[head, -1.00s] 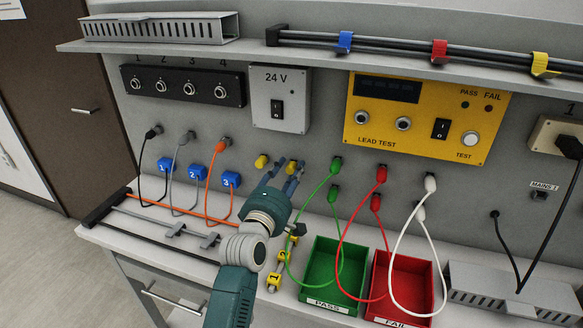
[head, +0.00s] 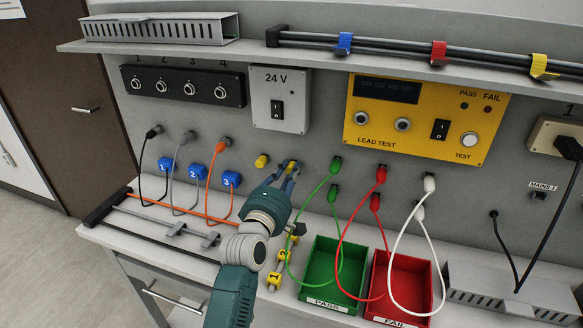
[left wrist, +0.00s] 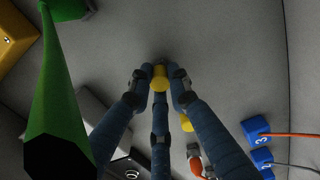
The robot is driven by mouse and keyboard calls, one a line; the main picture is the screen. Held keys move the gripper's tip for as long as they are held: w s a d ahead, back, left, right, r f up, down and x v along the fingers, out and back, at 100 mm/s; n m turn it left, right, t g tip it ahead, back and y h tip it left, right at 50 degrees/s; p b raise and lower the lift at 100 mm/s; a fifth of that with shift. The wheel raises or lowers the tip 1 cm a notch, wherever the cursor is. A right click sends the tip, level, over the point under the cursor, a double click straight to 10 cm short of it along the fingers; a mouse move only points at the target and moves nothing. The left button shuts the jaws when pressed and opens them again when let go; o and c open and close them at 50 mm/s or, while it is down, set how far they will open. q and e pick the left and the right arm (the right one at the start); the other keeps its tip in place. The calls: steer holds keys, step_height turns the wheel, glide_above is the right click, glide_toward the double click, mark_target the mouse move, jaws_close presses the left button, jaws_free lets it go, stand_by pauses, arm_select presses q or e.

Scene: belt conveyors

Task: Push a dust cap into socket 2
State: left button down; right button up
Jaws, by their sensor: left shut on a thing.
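My left gripper (head: 289,173) is shut on a yellow dust cap (head: 291,164) at the back wall, below the 24 V box. In the left wrist view this dust cap (left wrist: 160,78) sits between the fingertips, right at the grey wall. A second yellow dust cap (head: 262,161) is on the wall just left of the gripper; it also shows in the left wrist view (left wrist: 187,124). Socket 2 (head: 161,86) is in the black panel at upper left, with nothing in it. My right gripper is not in view.
Black, grey and orange leads with blue tags (head: 196,173) hang left of my gripper. Green (head: 331,181), red and white leads hang to the right, above a green bin (head: 316,259) and a red bin (head: 420,266). A shelf (head: 180,47) juts out above the panel.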

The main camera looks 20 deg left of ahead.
mark_target(290, 171)
arm_select(q)
steer(key=shift+s, duration=0.1)
steer(key=shift+s+p, duration=0.7)
steer(key=shift+s, duration=0.55)
steer(key=shift+s+p, duration=0.45)
steer(key=shift+s, duration=0.75)
